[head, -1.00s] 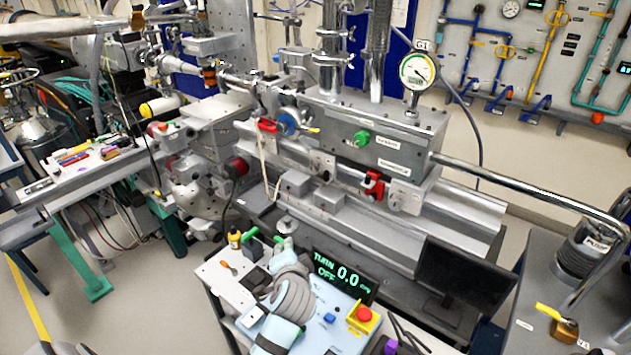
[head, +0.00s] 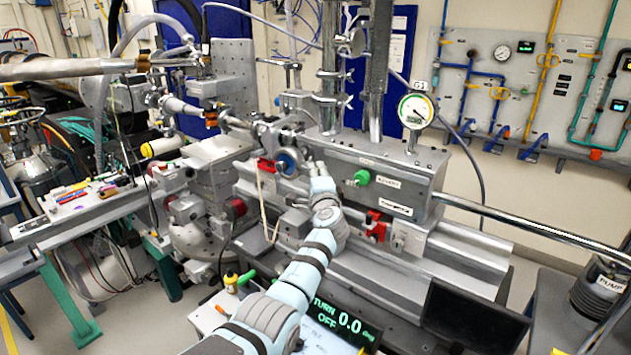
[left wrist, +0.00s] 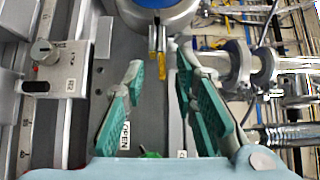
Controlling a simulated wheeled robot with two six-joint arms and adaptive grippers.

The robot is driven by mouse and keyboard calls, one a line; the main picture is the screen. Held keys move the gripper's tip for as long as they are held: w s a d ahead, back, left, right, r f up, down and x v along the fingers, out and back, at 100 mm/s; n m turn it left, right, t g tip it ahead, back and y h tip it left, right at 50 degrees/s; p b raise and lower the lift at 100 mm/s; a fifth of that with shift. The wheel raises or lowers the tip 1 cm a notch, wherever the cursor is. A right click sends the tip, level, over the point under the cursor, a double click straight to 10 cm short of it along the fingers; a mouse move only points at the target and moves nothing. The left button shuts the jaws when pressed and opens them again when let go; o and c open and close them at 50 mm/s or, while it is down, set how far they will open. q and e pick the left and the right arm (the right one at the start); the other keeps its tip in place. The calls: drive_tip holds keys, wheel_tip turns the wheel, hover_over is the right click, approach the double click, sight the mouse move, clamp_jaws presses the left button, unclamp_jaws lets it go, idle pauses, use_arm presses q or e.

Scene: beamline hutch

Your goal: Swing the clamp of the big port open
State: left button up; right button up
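The big port shows a blue round face (head: 289,160) in a metal ring on the front of the long grey chamber. The left wrist view shows the blue face (left wrist: 155,3) at the top edge, with a metal clamp (left wrist: 155,40) around its ring. A yellow tab (left wrist: 162,66) projects from the clamp. My left gripper (head: 316,168) is just right of the port. In the left wrist view its green-padded fingers (left wrist: 160,80) are spread and empty, pointing at the clamp, with the tab between the fingertips. My right gripper is out of view.
A green knob (head: 362,178) and a red clamp (head: 375,226) sit right of the port. Another red part (head: 267,165) is at its left. Metal pipework (left wrist: 240,65) runs close to my right-hand finger in the wrist view.

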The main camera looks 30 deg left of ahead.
use_arm(q)
drive_tip(key=shift+w+a+r, duration=0.1)
drive_tip(key=shift+w+a, duration=0.05)
drive_tip(key=shift+a, duration=0.05)
drive_tip(key=shift+c, duration=0.3)
clamp_jaws()
